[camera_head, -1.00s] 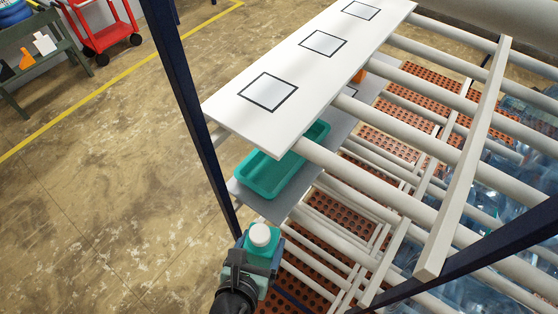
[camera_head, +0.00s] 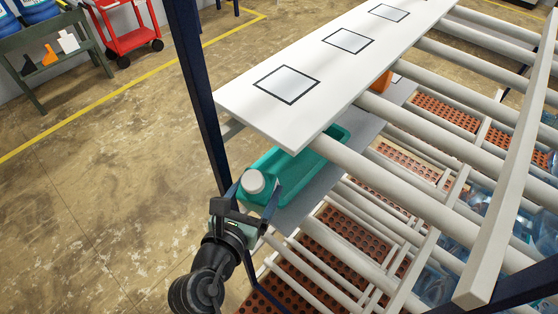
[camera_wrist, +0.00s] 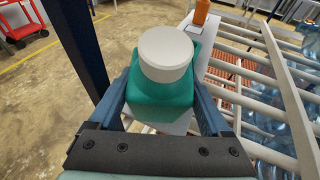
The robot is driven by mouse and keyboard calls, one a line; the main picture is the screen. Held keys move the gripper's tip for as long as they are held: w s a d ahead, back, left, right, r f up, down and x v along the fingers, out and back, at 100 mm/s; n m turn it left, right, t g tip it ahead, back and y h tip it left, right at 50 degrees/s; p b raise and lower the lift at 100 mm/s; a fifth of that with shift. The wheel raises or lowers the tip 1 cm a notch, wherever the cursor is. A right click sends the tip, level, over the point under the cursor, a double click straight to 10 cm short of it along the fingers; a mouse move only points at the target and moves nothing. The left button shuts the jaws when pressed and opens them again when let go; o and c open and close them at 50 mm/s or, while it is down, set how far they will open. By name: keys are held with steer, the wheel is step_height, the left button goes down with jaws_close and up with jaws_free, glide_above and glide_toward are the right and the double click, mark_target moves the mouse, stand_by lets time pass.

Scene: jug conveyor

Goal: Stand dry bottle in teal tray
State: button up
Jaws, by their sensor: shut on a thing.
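A teal bottle (camera_wrist: 160,103) with a white cap is between the two fingers of my gripper (camera_head: 250,201), which is shut on it. Its white cap (camera_head: 253,182) faces up in the head view, and the bottle looks roughly upright. The teal tray (camera_head: 328,150) lies on a grey shelf under the white board, and the board hides part of it. In the head view the bottle overlaps the near end of the tray. I cannot tell whether the bottle touches the tray. The bottle's base is hidden.
The white board (camera_head: 318,102) with several framed squares lies above the tray. A dark blue post (camera_head: 199,100) stands close to the left of the gripper. Pale rails (camera_head: 420,160) fill the right side. An orange item (camera_head: 381,82) sits farther back on the grey shelf (camera_head: 365,135).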

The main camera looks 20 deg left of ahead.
steer(key=w, duration=0.9)
steer(key=shift+w, duration=0.15)
steer(key=shift+g, duration=0.4)
steer(key=f, duration=0.1)
steer(key=w+f, duration=0.1)
steer(key=f, duration=0.1)
steer(key=w+f, duration=0.1)
steer(key=shift+w+f, duration=0.15)
steer(key=shift+f, duration=0.25)
steer(key=w+g+p, duration=0.2)
steer(key=shift+r+g, duration=0.1)
steer(key=shift+g, duration=0.2)
steer(key=shift+s+f, duration=0.1)
steer(key=shift+f, duration=1.05)
steer(key=o, duration=1.3)
steer(key=shift+f+b, duration=0.15)
steer(key=shift+b, duration=0.15)
